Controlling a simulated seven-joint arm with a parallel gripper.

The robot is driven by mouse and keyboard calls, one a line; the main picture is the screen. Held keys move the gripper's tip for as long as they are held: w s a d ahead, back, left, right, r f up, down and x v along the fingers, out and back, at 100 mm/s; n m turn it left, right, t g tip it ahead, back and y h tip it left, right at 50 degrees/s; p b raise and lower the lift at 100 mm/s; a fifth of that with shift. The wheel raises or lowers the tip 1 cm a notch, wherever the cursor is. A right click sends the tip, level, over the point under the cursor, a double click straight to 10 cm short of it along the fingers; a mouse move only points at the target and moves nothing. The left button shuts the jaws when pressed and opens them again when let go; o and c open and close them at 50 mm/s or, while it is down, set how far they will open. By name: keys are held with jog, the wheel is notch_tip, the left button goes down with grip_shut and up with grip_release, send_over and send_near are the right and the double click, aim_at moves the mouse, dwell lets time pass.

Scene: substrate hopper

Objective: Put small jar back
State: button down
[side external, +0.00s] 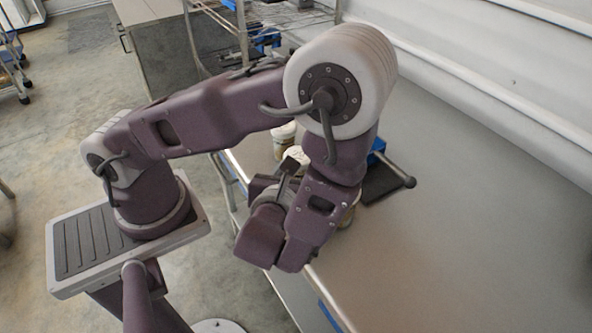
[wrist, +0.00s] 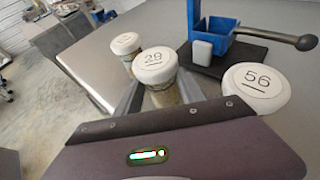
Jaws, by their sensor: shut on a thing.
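A small jar with a white lid marked 29 (wrist: 156,66) stands between my gripper's two fingers (wrist: 158,92) in the wrist view. My gripper is shut on it, and the jar looks upright. In the side view its white lid (side external: 297,154) shows just behind my gripper (side external: 290,172). I cannot tell whether the jar's bottom touches the table, as its lower part is hidden.
A jar marked 56 (wrist: 257,86) stands close on the right, and another white-lidded jar (wrist: 126,43) stands behind. A blue hopper device (wrist: 214,40) with a long handle (wrist: 290,40) sits on a black base (wrist: 240,55). The grey table (side external: 470,240) is clear to the right.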

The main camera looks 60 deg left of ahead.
jog(key=shift+f, duration=0.5)
jog(key=c, duration=0.6)
grip_release()
jog(key=v, duration=0.6)
jog(key=shift+s+d, duration=0.15)
jog(key=shift+d, duration=0.05)
jog(key=s+a+r+n+g+h, duration=0.1)
jog(key=s+a+r+n+g, duration=0.35)
jog(key=n, duration=0.35)
jog(key=s+a+r+n+g+h, duration=0.1)
jog(key=s+a+r+n+g, duration=0.3)
jog(key=n, duration=0.4)
jog(key=d+r+n+t+h, duration=0.1)
jog(key=r+n+h, duration=0.1)
jog(key=r+n, duration=0.1)
jog(key=d+r+n+t+h, duration=0.2)
jog(key=r+n+h, duration=0.1)
jog(key=n, duration=0.1)
jog(key=w+d+r+n+t+h, duration=0.1)
jog(key=d+r+n+h, duration=0.1)
jog(key=r+n, duration=0.2)
jog(key=shift+d+r+t, duration=0.1)
jog(key=shift+t, duration=0.25)
